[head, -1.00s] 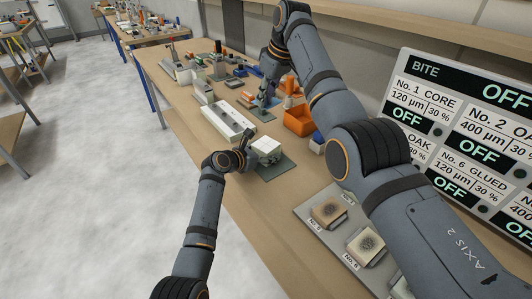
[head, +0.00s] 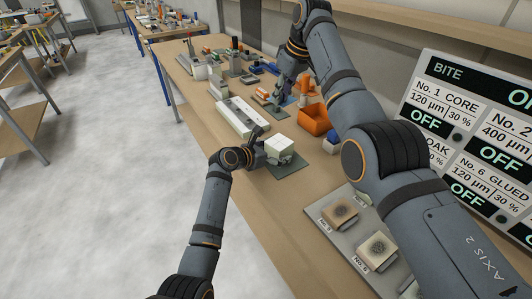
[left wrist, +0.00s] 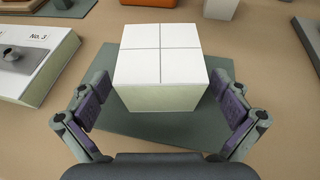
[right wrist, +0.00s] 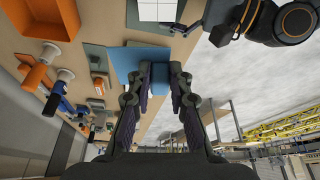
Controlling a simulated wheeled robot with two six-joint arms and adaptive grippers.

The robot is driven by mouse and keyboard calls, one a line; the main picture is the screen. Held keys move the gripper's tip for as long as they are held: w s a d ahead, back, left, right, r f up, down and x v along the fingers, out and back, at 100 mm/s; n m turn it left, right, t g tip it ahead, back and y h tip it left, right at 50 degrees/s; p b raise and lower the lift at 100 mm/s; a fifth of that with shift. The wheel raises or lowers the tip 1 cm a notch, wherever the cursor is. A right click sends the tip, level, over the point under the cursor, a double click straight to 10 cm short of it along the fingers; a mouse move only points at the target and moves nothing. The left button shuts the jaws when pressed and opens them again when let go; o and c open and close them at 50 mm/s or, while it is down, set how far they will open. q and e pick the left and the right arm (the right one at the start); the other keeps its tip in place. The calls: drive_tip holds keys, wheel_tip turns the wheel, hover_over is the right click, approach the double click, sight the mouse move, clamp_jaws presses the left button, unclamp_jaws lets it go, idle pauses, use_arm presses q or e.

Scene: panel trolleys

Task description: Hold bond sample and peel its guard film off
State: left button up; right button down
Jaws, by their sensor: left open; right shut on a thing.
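The bond sample (head: 280,149) is a pale block on a dark green mat (head: 292,168). In the left wrist view the block (left wrist: 150,98) has a white top crossed by thin dark lines, and no blue film shows on it. My left gripper (left wrist: 160,97) is open, one finger on each side of the block's near end, with gaps visible. It also shows in the head view (head: 262,145). My right gripper (right wrist: 165,78) is shut on a blue sheet (right wrist: 147,58), apparently the guard film, farther along the bench and away from the block.
A long white box (head: 242,120) lies beside the sample. An orange bin (head: 312,117) stands right of my right gripper. A grey tray with numbered samples (head: 345,225) lies nearer. A display board (head: 470,130) stands at the right.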

use_arm(q)
drive_tip(key=v, duration=1)
drive_tip(key=shift+f, duration=0.1)
drive_tip(key=shift+s, duration=0.1)
